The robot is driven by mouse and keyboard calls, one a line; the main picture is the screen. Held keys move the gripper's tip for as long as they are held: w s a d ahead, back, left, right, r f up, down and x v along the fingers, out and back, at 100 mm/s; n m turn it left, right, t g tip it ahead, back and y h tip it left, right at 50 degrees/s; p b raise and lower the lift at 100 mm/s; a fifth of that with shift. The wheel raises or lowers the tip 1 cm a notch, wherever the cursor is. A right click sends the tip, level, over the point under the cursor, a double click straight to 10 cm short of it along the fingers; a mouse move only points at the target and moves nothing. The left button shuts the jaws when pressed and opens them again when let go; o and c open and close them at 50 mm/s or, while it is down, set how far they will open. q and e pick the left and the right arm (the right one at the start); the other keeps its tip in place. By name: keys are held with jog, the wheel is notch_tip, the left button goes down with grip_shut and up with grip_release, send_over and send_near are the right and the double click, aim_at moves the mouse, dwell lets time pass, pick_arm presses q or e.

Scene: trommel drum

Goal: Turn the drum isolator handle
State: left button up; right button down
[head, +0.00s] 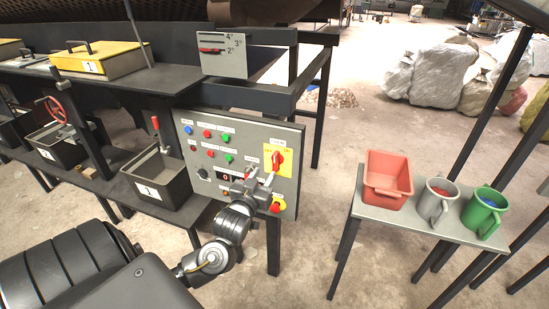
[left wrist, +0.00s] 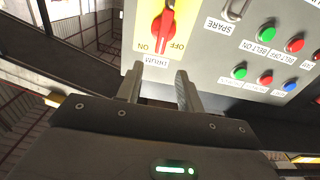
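The drum isolator is a red rotary handle (head: 278,160) on a yellow plate (head: 287,169) at the right side of the grey control panel (head: 215,135). In the left wrist view, which is upside down, the red handle (left wrist: 163,26) lies roughly upright between the ON and OFF marks, with a DRUM label beside it. My left gripper (head: 263,177) is in front of the panel, close to the handle. Its two fingers (left wrist: 160,83) are apart with nothing between them. The handle is beyond the fingertips, and I cannot tell whether they touch the panel. My right gripper is not in view.
A red-and-yellow emergency stop button (head: 277,204) sits below the isolator. Several red, green and blue buttons are left of it. A small table (head: 440,227) with a red tray (head: 388,180) and mugs stands right. A grey bin (head: 160,180) is left of the panel.

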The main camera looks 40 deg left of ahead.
aim_at(274, 157)
pick_arm(q)
jog(key=p+x, duration=0.1)
jog(key=x, duration=0.9)
jog(key=shift+p, duration=0.35)
jog(key=shift+c, duration=0.5)
